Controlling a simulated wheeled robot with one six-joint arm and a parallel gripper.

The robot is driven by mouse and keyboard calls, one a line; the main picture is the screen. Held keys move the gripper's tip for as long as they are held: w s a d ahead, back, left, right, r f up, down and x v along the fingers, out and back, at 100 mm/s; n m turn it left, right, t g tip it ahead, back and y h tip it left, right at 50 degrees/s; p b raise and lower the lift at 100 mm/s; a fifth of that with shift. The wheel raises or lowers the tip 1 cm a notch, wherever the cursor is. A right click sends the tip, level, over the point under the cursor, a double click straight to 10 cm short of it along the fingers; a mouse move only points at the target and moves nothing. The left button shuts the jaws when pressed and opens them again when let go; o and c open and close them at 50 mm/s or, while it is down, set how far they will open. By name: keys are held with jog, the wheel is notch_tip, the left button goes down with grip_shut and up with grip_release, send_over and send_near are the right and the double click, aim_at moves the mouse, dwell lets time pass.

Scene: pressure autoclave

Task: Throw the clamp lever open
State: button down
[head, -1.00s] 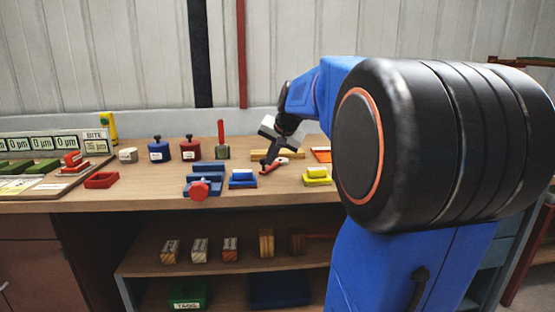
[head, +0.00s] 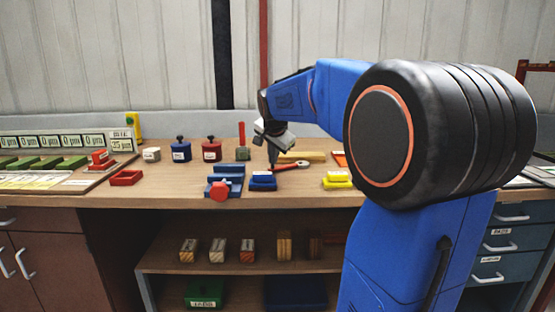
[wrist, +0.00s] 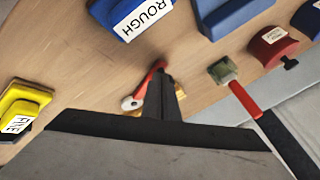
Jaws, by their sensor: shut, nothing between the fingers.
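A green block with an upright red lever (head: 242,140) stands at the back of the bench. In the wrist view its red lever (wrist: 245,100) runs toward the lower right from the green block (wrist: 223,70). A flat red lever-like piece with a pale round end (head: 291,165) lies nearer the front. I cannot tell which is the clamp lever. My gripper (head: 272,164) points down, shut and empty, at the left end of the flat red piece. In the wrist view my fingertips (wrist: 160,80) overlap this red piece (wrist: 153,72); contact is unclear.
A blue block marked ROUGH (wrist: 140,15) and a yellow block (head: 337,180) flank the gripper. A blue fixture with a red knob (head: 219,191) stands at the front edge. Red (head: 212,150) and blue (head: 181,150) canisters stand behind. A wooden bar (head: 305,156) lies behind the flat red piece.

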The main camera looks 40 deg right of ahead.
jog(key=shift+w+a+m+h, duration=0.1)
jog(key=shift+w+m+h, duration=0.2)
jog(key=shift+w+m, duration=0.5)
jog(key=shift+w+d+n, duration=0.2)
jog(key=shift+w+n, duration=0.1)
jog(key=shift+w, duration=1.6)
jog(key=shift+w+d, duration=0.25)
jog(key=shift+w, duration=0.6)
